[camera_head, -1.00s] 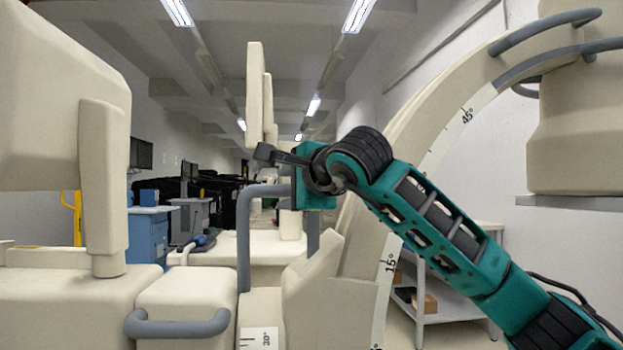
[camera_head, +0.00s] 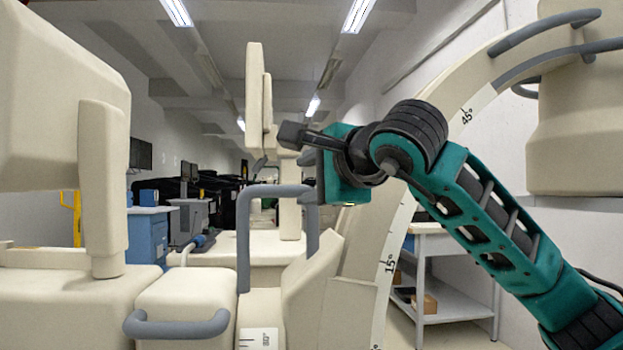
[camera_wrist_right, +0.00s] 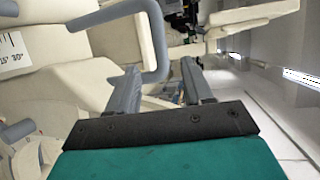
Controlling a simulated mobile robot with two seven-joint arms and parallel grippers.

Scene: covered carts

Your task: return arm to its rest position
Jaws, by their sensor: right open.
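My right arm, teal with black joints, comes in from the lower right of the head view and reaches up and left. Its dark gripper (camera_head: 297,146) is raised in front of the cream machine, near the upright cream panel (camera_head: 255,100) and above the grey looped handle (camera_head: 277,190). In the right wrist view the two grey fingers of the gripper (camera_wrist_right: 161,67) stand apart with nothing held between them. The looped handle (camera_wrist_right: 158,40) lies beyond the fingers there; whether it touches them is unclear. My left gripper is not in view.
A curved cream arm with a degree scale (camera_head: 398,230) rises behind my right arm. A cream column (camera_head: 102,190) and a low grey handle (camera_head: 177,326) are at left. A shelf unit (camera_head: 455,300) stands behind on the right. A blue cabinet (camera_head: 147,237) is farther back.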

